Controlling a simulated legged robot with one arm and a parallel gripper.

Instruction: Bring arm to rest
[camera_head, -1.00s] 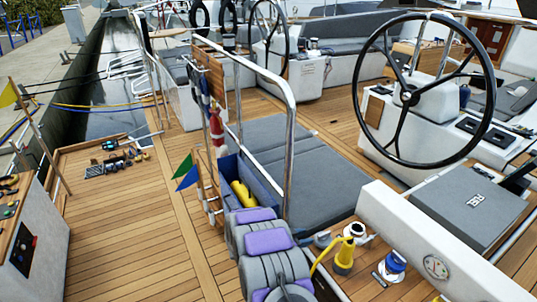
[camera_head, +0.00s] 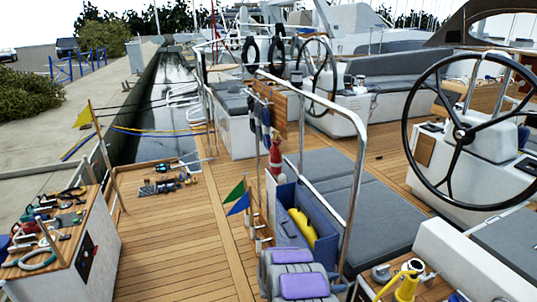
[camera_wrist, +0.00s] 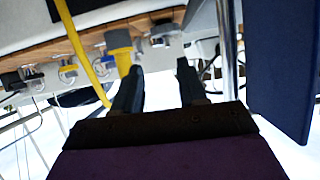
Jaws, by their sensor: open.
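My gripper (camera_wrist: 158,88) shows in the wrist view with its two dark fingers apart. Nothing is visible between the fingertips. A dark bar and a purple surface fill the bottom of that view below the fingers. Behind the fingers is a yellow fitting (camera_wrist: 119,40) with a yellow hose (camera_wrist: 82,52) beside it; whether the left finger is clear of the fitting cannot be told. My arm and gripper cannot be made out in the head view.
A steel rail (camera_head: 357,165) rises beside a blue bin (camera_head: 322,253) holding something yellow. Grey and purple padded pieces (camera_head: 292,256) are in front. A black steering wheel (camera_head: 458,132) stands right. A bench with tools (camera_head: 85,270) is left; the deck (camera_head: 180,240) between is largely clear.

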